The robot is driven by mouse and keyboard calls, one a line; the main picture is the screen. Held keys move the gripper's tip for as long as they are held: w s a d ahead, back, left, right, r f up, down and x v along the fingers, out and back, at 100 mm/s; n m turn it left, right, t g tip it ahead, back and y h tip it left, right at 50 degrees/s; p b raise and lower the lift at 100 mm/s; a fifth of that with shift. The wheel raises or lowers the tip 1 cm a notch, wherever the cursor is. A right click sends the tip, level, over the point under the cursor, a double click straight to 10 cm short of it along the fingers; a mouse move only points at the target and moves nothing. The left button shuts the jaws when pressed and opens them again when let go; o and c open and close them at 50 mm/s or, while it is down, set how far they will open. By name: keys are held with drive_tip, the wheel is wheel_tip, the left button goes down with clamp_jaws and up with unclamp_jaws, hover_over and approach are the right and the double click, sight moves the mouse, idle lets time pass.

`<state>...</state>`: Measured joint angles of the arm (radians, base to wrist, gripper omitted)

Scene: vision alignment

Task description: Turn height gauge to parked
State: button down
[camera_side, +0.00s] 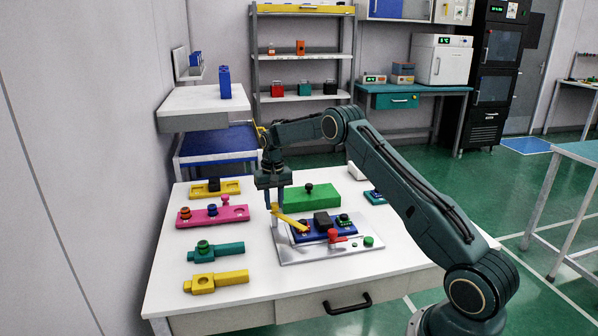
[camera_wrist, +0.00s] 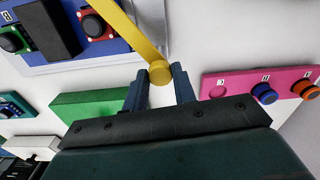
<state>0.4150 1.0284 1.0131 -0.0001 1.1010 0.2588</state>
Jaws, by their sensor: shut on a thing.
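A yellow bar (camera_side: 291,219), which appears to be the height gauge's arm, reaches over the left side of a blue fixture (camera_side: 312,238). In the wrist view the yellow bar (camera_wrist: 140,28) slants down to a round yellow knob (camera_wrist: 160,72) at its end. My gripper (camera_side: 279,207) points down at the bar's left end. In the wrist view my gripper (camera_wrist: 160,86) has its two fingers on either side of the knob, shut on it. The bar's other end and pivot are not clear.
The blue fixture, with a black block and knobs, sits on a grey plate (camera_side: 295,257). A green block (camera_side: 320,196) lies behind. A pink strip (camera_side: 210,216), a teal part (camera_side: 217,253) and a yellow part (camera_side: 215,282) lie left. The front table edge is bare.

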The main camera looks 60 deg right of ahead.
drive_tip(key=m, duration=0.6)
drive_tip(key=shift+m, duration=0.3)
drive_tip(key=shift+r, duration=0.1)
drive_tip(key=c, duration=1.1)
unclamp_jaws()
drive_tip(key=shift+r, duration=0.1)
wheel_tip(320, 180, up, 14)
drive_tip(key=shift+f, duration=0.25)
